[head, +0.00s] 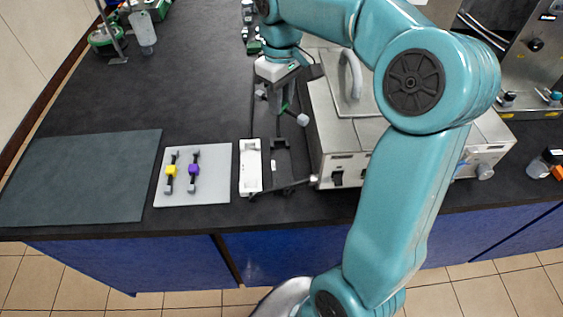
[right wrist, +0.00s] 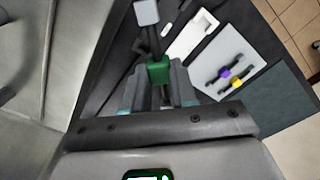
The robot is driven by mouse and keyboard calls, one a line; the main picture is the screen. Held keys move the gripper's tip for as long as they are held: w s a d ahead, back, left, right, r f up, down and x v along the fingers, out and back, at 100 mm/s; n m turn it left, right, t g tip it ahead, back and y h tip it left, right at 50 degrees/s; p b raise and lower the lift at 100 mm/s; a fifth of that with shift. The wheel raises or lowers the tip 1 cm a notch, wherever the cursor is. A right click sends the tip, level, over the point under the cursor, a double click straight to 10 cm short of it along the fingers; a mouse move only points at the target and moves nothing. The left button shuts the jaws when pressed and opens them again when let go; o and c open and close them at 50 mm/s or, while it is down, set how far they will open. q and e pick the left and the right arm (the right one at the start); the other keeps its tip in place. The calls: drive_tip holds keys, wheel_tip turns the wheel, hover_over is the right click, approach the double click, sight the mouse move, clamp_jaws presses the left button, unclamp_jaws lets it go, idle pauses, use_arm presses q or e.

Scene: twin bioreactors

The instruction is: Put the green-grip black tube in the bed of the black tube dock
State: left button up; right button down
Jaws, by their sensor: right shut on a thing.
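My right gripper (head: 278,98) is shut on the green-grip black tube, above the counter beside the steel box. The tube's green grip (right wrist: 158,70) sits between the jaws in the right wrist view, with a light grey end piece (right wrist: 146,12) beyond it. In the head view that grey end (head: 303,119) sticks out to the right below the jaws. The black tube dock (head: 280,168) lies on the counter nearer the front edge, right of a white dock (head: 250,168). The tube is apart from the dock's near part; the dock's far part is hidden behind the gripper. My left gripper is not in view.
A grey tray (head: 215,187) holds a yellow-grip tube (head: 171,171) and a purple-grip tube (head: 194,170). A dark mat (head: 80,180) lies at left. The steel box (head: 345,150) stands close on the dock's right. The counter behind the tray is clear.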

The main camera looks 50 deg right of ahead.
sight(282, 165)
wheel_tip(282, 165, down, 20)
drive_tip(key=shift+d+b, duration=0.15)
drive_tip(key=shift+b, duration=0.2)
drive_tip(key=shift+r, duration=0.1)
drive_tip(key=shift+s, duration=0.1)
drive_tip(key=c, duration=0.9)
unclamp_jaws()
drive_tip(key=shift+f, duration=0.2)
drive_tip(key=shift+r, duration=0.1)
